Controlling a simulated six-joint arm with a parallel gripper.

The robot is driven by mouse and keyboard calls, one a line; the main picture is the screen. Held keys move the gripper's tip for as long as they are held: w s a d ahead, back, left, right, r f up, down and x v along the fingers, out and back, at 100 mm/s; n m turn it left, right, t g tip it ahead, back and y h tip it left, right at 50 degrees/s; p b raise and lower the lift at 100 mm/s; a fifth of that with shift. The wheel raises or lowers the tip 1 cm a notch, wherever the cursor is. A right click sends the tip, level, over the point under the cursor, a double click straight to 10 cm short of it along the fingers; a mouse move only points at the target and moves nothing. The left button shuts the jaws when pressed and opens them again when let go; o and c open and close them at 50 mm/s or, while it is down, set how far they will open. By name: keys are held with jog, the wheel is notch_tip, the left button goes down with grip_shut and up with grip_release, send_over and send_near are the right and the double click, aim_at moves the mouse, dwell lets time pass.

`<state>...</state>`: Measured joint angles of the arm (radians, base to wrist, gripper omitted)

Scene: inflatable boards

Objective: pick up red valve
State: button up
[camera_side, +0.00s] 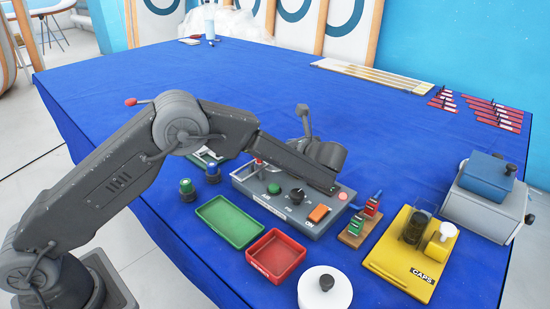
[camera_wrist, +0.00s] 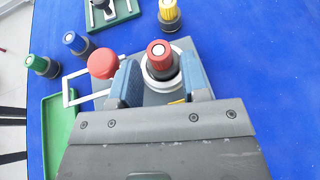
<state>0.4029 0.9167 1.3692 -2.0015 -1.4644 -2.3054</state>
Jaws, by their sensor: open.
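The red valve (camera_wrist: 159,52), with a red cap on a dark body, stands upright in a white ring on the grey control box in the wrist view. My gripper (camera_wrist: 157,80) is open, with one blue finger to the left and one to the right of the valve. I cannot tell whether either finger touches it. A round red knob (camera_wrist: 103,64) sits just left of the left finger. In the side view my forearm hides the fingers and the red valve.
A green valve (camera_side: 187,189) and a blue valve (camera_side: 212,172) stand left of the control box (camera_side: 322,226). A yellow valve (camera_wrist: 170,12) stands beyond the red one. A green tray (camera_side: 229,221) and red tray (camera_side: 276,255) lie in front. The far blue table is mostly clear.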

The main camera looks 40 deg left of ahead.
jog(key=x, duration=0.3)
jog(key=shift+a+f, duration=0.1)
jog(key=shift+a, duration=0.15)
jog(key=shift+c, duration=0.4)
grip_shut()
